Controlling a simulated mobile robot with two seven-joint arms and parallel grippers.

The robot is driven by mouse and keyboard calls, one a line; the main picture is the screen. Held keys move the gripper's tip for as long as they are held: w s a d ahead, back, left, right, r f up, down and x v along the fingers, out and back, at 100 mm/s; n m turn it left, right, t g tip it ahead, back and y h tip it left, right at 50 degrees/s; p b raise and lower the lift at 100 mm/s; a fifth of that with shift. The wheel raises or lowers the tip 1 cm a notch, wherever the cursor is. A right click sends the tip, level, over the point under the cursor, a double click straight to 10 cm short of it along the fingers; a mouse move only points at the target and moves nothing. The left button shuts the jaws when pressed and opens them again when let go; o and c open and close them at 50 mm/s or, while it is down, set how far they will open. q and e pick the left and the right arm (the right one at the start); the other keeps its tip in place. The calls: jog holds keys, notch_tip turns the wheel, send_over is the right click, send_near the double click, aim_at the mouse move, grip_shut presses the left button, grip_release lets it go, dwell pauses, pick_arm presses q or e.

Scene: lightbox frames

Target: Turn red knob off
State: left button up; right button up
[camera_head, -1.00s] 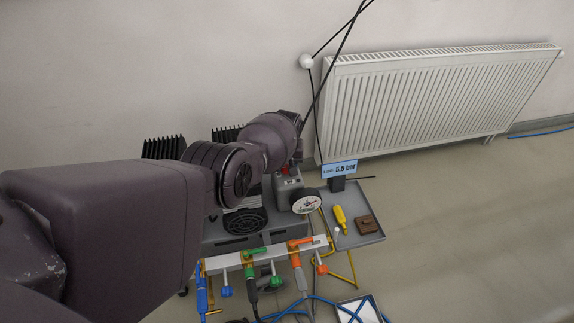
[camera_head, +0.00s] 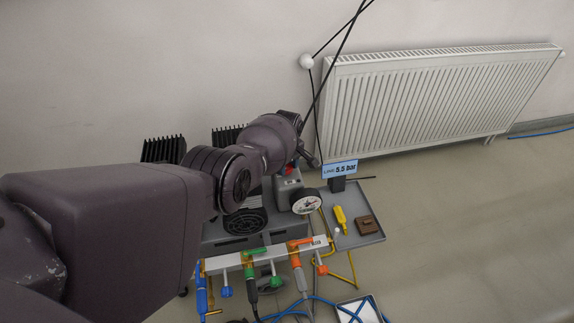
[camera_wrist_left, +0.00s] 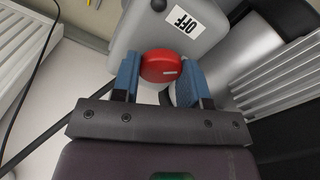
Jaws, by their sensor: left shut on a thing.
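The red knob (camera_wrist_left: 162,66) sits on a grey box (camera_wrist_left: 170,32) and lies between the blue fingers of my left gripper (camera_wrist_left: 160,78) in the left wrist view. The fingers are shut on it from both sides. A short white mark shows on the knob, and a white OFF label (camera_wrist_left: 184,20) is on the box beyond it. In the head view a little red of the knob (camera_head: 290,170) shows on top of the grey box (camera_head: 288,188), beside my wrist. My arm hides most of the left gripper there. My right gripper is not in view.
A round gauge (camera_head: 306,204) stands beside the box, with a blue 5.5 bar sign (camera_head: 340,169) behind. A grey tray (camera_head: 366,237) holds a yellow item (camera_head: 340,218) and a brown block (camera_head: 367,225). Coloured valves and hoses are in front; a radiator (camera_head: 430,100) is on the wall.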

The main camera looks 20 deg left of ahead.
pick_arm(q)
jog(key=n, duration=0.5)
jog(key=shift+s+n, duration=0.1)
jog(key=shift+n, duration=0.2)
jog(key=shift+d+f+n, duration=0.1)
jog(key=shift+n, duration=2.2)
jog(key=o, duration=0.9)
